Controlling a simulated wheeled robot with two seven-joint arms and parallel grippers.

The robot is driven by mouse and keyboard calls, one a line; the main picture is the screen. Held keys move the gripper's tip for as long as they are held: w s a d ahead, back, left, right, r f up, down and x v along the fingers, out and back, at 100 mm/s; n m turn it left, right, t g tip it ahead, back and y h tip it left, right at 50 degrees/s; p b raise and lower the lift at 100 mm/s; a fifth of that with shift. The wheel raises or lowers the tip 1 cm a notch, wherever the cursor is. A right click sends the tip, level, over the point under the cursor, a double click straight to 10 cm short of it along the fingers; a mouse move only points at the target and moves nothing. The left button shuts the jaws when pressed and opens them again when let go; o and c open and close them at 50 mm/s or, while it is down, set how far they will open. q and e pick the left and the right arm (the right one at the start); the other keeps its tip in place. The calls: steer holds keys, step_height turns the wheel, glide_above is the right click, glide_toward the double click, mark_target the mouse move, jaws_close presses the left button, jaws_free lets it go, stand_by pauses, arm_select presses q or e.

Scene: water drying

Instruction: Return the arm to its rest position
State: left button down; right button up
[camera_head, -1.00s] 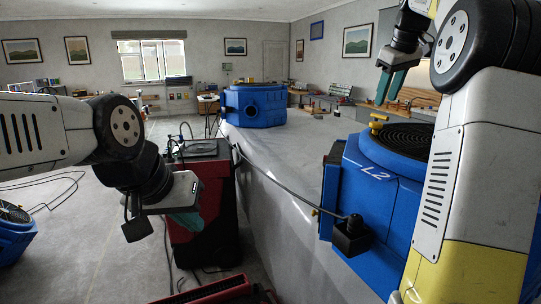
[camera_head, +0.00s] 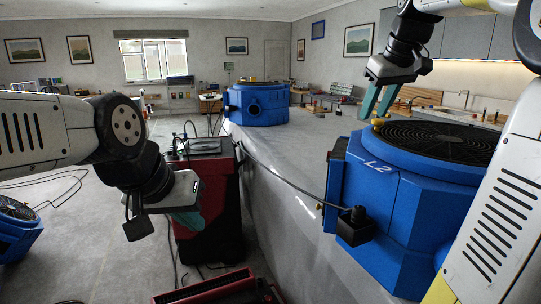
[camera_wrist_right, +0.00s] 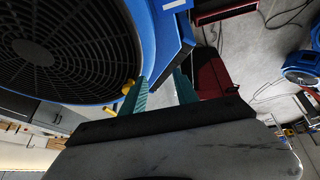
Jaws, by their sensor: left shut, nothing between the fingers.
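My left gripper (camera_head: 188,222) hangs at the left in the head view, its teal fingers shut and empty, in front of the red and black machine. My right gripper (camera_head: 376,110) is above the near edge of the blue L2 fan unit (camera_head: 390,205), pointing down. Its teal fingers stand apart with nothing visible between them, as the right wrist view (camera_wrist_right: 160,88) also shows. A yellow knob (camera_head: 378,122) on the fan is close to the fingertips; in the wrist view it (camera_wrist_right: 128,87) appears beside the left finger. I cannot tell whether they touch.
The red and black machine (camera_head: 208,205) stands left of the L2 fan, with a dark cable running across to it. Another blue unit (camera_head: 257,105) stands farther back. A blue fan (camera_head: 15,230) is at the far left. Grey floor (camera_head: 100,225) is open at left.

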steer(key=s+a+f+m, duration=0.1)
steer(key=s+a+f, duration=0.2)
steer(key=s+f, duration=0.2)
steer(key=s+a+f+m+y, duration=0.1)
steer(key=s+a+f, duration=0.3)
steer(key=s+f, duration=0.2)
steer(key=s+a+f+m, duration=0.1)
steer(key=s+a+f, duration=0.3)
steer(key=s, duration=0.5)
step_height(320, 180, down, 2)
steer(key=shift+s+f+t, duration=0.1)
steer(key=shift+s+t, duration=0.2)
steer(key=shift+s, duration=0.05)
steer(key=shift+d, duration=0.1)
